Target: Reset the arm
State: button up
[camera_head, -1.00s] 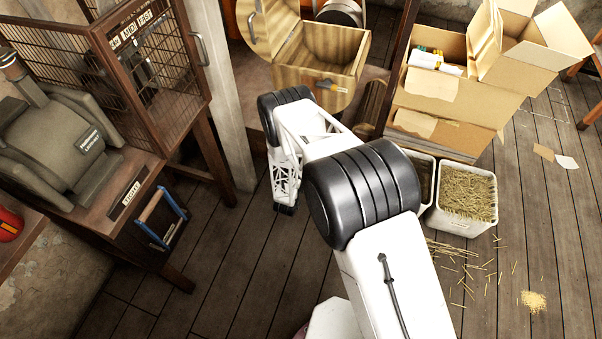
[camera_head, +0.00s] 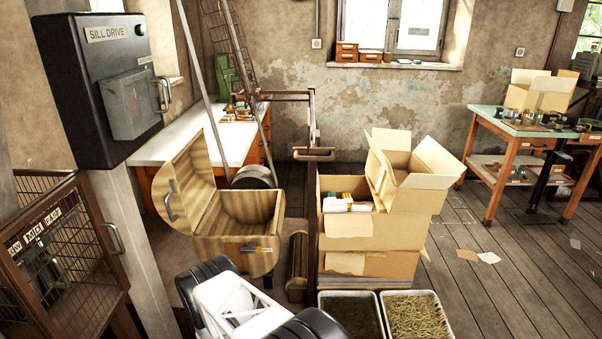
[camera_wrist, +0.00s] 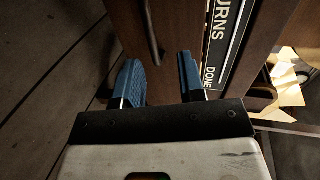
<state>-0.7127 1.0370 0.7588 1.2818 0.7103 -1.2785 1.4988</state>
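My gripper (camera_wrist: 160,78) shows in the wrist view with two blue fingers set apart and nothing between them. It is open and empty. I cannot tell how far the fingertips are from this front. In the head view my white and black arm (camera_head: 240,305) enters at the bottom; the gripper itself is out of that picture.
A wooden chest (camera_head: 245,225) with its lid up stands beyond my arm. Cardboard boxes (camera_head: 375,265) and a tub of straw-like pieces (camera_head: 418,315) are to its right. A wire cage (camera_head: 65,260) and a "SILL DRIVE" box (camera_head: 100,80) are at left. Floor at right is mostly clear.

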notch_tip(320, 180, up, 29)
jog(key=w+a+n+g+y, duration=0.1)
jog(key=w+n+g+y, duration=0.15)
jog(key=n+g, duration=0.5)
jog(key=s+d+r+n, duration=0.1)
jog(key=d+r+n, duration=0.1)
jog(key=d+r, duration=0.6)
jog(key=s+d+r+n+g, duration=0.1)
jog(key=d+r, duration=0.2)
jog(key=r, duration=0.8)
jog(key=s+d+r+n, duration=0.1)
jog(key=d+r+n, duration=0.1)
jog(key=d+r, duration=0.6)
jog(key=s+d+r+n+g+h, duration=0.1)
jog(key=s+d+r, duration=0.7)
jog(key=r, duration=0.2)
jog(key=s+d+r+n+g, duration=0.1)
jog(key=s+d+r+n, duration=0.1)
jog(key=s+d+r, duration=0.9)
jog(key=s+d, duration=0.1)
jog(key=s, duration=0.4)
jog(key=s+d+r+n+g+h, duration=0.1)
jog(key=s+d+r, duration=0.2)
jog(key=s, duration=0.5)
jog(key=s+d+r+n+g+h, duration=0.1)
jog(key=s+d+r, duration=0.2)
jog(key=s+d, duration=0.2)
jog(key=s, duration=0.3)
jog(key=shift+d, duration=0.15)
